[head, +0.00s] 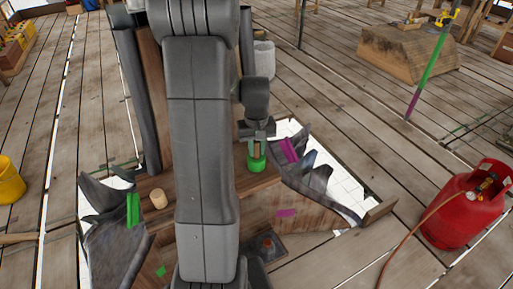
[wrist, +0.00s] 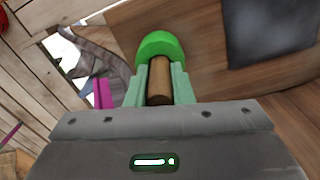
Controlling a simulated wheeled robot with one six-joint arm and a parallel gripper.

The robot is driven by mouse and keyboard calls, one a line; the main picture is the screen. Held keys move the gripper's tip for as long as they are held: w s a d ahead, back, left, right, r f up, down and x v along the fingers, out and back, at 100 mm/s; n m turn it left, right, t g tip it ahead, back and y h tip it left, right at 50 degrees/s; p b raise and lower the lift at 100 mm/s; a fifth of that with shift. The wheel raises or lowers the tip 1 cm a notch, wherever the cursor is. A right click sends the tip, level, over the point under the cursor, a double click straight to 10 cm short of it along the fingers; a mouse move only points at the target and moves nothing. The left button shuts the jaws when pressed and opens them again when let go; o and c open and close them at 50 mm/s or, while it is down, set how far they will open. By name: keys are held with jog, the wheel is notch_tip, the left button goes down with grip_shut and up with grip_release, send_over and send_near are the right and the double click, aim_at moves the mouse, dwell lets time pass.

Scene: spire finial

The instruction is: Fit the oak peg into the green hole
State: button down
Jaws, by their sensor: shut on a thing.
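My gripper (head: 257,146) is shut on a brown wooden peg, which I take to be the oak peg. In the wrist view, the peg (wrist: 159,82) stands between the two pale green fingers (wrist: 159,88). A bright green round piece (head: 257,163) sits on the wooden block right below my gripper. It also shows in the wrist view (wrist: 160,44), just beyond the peg's far end. I cannot tell whether the peg is inside its hole or only over it. The hole's opening is hidden by the gripper and peg.
A pale wooden cylinder (head: 158,199) stands on the wooden surface at left. Dark jagged pieces with green (head: 133,209) and magenta (head: 289,150) marks flank the block. A red gas bottle (head: 467,205) is at right and a yellow bucket (head: 10,180) at left.

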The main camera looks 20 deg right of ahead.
jog(key=c, duration=1.3)
grip_release()
jog(key=shift+f, duration=0.1)
notch_tip(320, 180, up, 12)
jog(key=shift+r, duration=0.15)
notch_tip(320, 180, down, 13)
jog(key=shift+r, duration=2.25)
